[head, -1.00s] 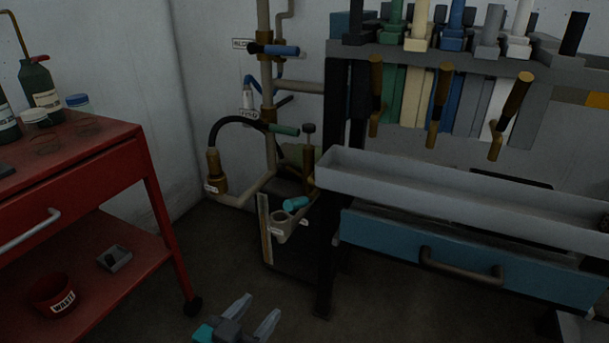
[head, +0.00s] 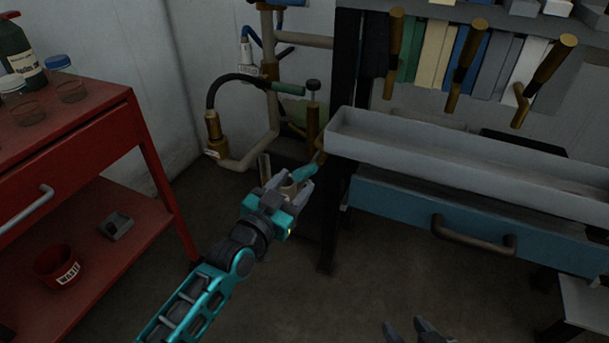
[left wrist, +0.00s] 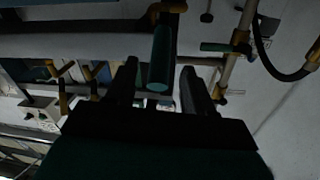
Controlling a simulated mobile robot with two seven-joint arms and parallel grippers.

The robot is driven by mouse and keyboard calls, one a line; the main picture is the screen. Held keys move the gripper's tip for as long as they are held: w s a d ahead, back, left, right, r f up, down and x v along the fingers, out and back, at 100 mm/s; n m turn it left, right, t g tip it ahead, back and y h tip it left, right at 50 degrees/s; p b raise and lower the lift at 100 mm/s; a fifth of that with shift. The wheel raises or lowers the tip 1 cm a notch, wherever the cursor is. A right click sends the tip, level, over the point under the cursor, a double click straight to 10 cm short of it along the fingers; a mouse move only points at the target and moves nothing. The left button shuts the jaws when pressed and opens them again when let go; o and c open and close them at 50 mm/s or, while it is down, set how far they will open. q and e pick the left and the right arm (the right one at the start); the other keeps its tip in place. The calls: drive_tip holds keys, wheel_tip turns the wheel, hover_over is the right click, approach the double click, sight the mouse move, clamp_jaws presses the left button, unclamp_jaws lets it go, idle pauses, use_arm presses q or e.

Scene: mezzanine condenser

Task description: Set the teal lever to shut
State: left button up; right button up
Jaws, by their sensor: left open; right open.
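The teal lever (head: 305,171) is a short teal handle low on the pipework, beside the tray's left end. My left gripper (head: 294,184) is open at the lever and partly covers it. In the left wrist view the teal lever (left wrist: 161,58) hangs from a brass fitting and shows in the gap between the left gripper's two fingers (left wrist: 158,68). I cannot tell whether a finger touches it. My right gripper (head: 408,328) is open and empty at the bottom edge of the head view, apart from the lever.
A green-handled lever (head: 288,89) and black hose (head: 228,82) are on the pipes above. A grey tray (head: 440,150) and blue drawer (head: 400,210) stand close on the right. A red cart (head: 80,140) stands on the left. The floor between is clear.

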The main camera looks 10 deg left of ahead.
sight(304, 172)
use_arm(q)
drive_tip(key=shift+b+x, duration=0.5)
drive_tip(key=shift+x, duration=2.1)
drive_tip(key=shift+c, duration=0.5)
clamp_jaws()
